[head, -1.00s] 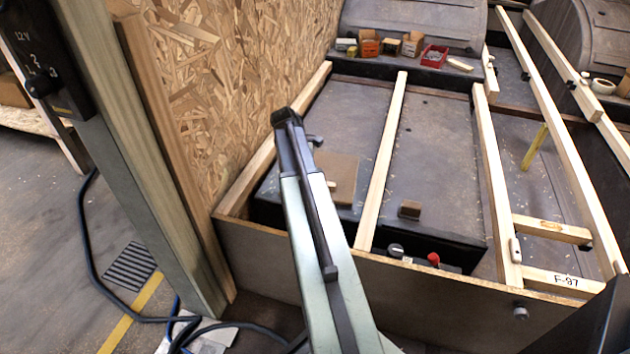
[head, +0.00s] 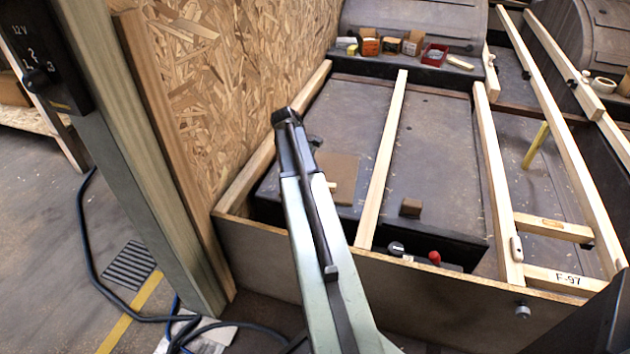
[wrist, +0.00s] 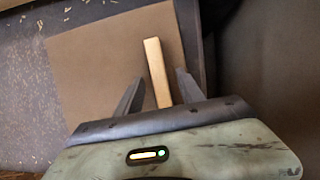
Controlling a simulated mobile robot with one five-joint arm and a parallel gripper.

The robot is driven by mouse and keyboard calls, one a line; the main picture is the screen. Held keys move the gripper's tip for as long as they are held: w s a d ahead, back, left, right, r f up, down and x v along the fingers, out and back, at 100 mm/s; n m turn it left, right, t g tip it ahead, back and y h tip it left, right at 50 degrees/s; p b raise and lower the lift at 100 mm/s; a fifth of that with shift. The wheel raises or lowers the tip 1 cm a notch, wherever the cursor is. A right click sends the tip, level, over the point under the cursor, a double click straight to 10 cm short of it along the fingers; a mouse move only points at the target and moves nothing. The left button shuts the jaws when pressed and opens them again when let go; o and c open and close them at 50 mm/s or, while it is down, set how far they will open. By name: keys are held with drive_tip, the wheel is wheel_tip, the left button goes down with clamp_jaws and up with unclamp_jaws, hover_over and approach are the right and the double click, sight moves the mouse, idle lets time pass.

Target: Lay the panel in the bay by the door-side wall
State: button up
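The panel is a flat brown square with a pale wooden strip on it. In the head view the panel (head: 341,172) lies in the left bay, between the chipboard wall (head: 235,80) and the middle wooden batten (head: 384,165). My arm hides its left part. In the wrist view the panel (wrist: 98,65) lies a little askew on the dark surface. My gripper (wrist: 158,78) is open, with one finger on each side of the wooden strip (wrist: 155,68). Gaps show between the strip and both fingers.
A low front board (head: 400,288) edges the bays. Small boxes and a red tray (head: 433,55) stand on the ledge at the back. A small brown block (head: 411,208) lies in the middle bay. A post (head: 145,170) stands at left.

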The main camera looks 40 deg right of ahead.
drive_tip(key=p+v, duration=0.6)
drive_tip(key=v, duration=0.1)
drive_tip(key=shift+r+p, duration=0.1)
drive_tip(key=shift+p, duration=0.25)
drive_tip(key=shift+w+a+r+p, duration=0.1)
drive_tip(key=shift+w+r+p, duration=0.05)
drive_tip(key=shift+r+p, duration=0.2)
drive_tip(key=shift+f, duration=0.1)
drive_tip(key=shift+f, duration=0.1)
